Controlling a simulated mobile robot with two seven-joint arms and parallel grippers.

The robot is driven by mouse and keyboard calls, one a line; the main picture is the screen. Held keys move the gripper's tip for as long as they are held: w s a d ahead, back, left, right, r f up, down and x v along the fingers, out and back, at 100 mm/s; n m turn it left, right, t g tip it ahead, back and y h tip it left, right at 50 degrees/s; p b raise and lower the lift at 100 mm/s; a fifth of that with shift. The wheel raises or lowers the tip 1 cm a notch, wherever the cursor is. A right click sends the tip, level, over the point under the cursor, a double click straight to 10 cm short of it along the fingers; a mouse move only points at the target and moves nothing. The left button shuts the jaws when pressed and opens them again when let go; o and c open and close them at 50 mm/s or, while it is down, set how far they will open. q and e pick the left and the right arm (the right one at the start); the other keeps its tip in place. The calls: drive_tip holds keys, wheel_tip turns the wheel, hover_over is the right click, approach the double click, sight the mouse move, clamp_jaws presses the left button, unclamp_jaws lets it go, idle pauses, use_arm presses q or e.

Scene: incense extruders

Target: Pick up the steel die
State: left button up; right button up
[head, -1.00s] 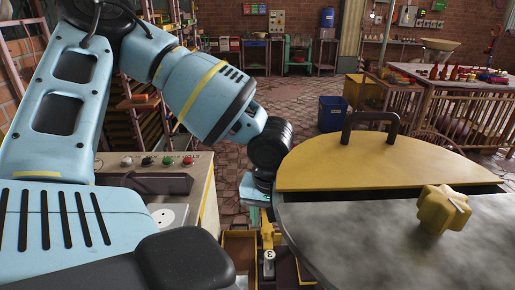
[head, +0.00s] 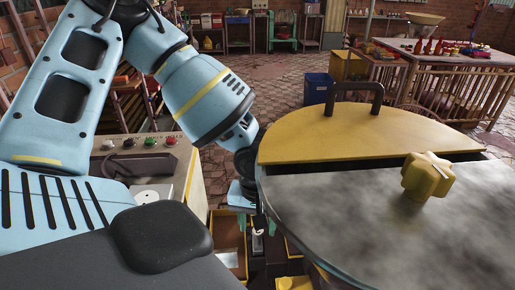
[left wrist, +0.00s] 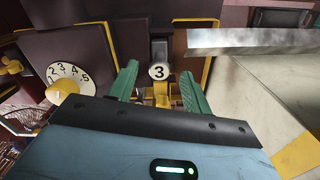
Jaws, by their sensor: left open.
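In the left wrist view, a dark grey block (left wrist: 160,48) stands behind a round white tag marked 3 (left wrist: 159,72). This looks like the steel die's place, but I cannot tell clearly which part is the die. My left gripper (left wrist: 160,84) is open, with its green fingers on either side of the tag and nothing visibly gripped. In the head view, the left gripper (head: 252,222) points down beside the big round drum, over a small grey piece (head: 257,241). The drum partly hides that area. My right gripper is in neither view.
The drum's yellow half lid (head: 350,135) and grey half lid (head: 350,215) stand close on the right. A control panel (head: 140,165) is on the left. In the left wrist view, a numbered white dial (left wrist: 70,76) is at left and a metal edge (left wrist: 250,40) at right.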

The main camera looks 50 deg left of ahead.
sight(258, 242)
use_arm(q)
drive_tip(key=shift+f, duration=1.35)
drive_tip(key=shift+c, duration=0.3)
clamp_jaws()
